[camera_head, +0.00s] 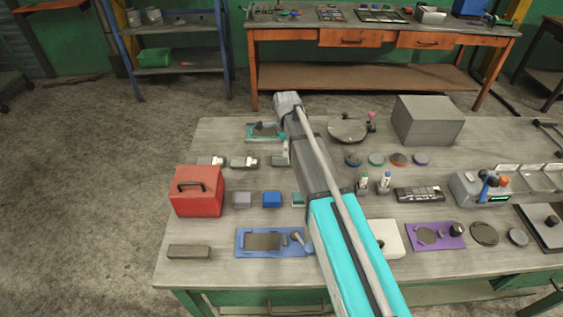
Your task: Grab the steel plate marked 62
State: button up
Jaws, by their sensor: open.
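No number 62 can be read on anything in view, so I cannot tell which piece is the steel plate marked 62. A dark grey rectangular plate (262,242) lies on a blue fixture (241,248) near the front of the bench. A teal fixture (252,138) at the back left bears a darker piece (264,129), partly covered by my arm. My arm crosses the bench from the front towards the back left. My gripper cannot be made out; my arm hides the area around its far end.
The bench's left front has clear room around a grey bar (189,251).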

aim_at(285, 159)
jog(key=shift+f, duration=0.1)
jog(key=shift+s+f+b, duration=0.2)
jog(key=shift+f+b, duration=2.35)
jog(key=shift+b, duration=0.1)
jog(key=shift+c, duration=0.3)
jog(key=c, duration=1.1)
